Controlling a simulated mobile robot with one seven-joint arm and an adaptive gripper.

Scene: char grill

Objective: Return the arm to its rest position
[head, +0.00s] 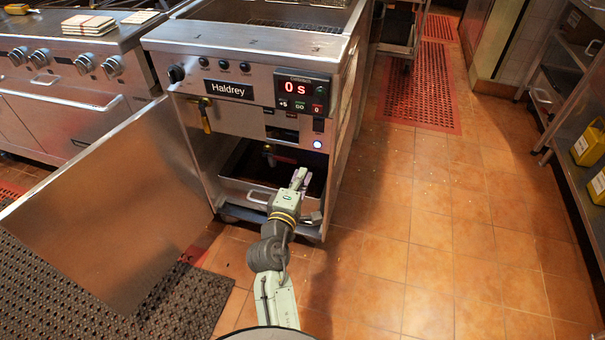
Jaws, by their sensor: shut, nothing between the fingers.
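My arm reaches forward from the bottom middle of the head view toward the lower front of the steel Haldrey fryer (255,60). My gripper (299,178) is at the arm's far end, in front of the fryer's open lower cabinet. It looks shut, with nothing seen in it. Whether it touches anything in the cabinet I cannot tell. The cabinet door (110,205) stands swung open to the left. Inside the cabinet is a dark space with a metal pan (245,190) low down, partly hidden behind my arm.
A range with knobs (70,60) stands at the left. A dark perforated mat (120,290) lies at the lower left, a red mat (420,90) at the back. Steel shelves (575,60) with yellow containers (588,146) line the right. The tiled floor (440,220) between is clear.

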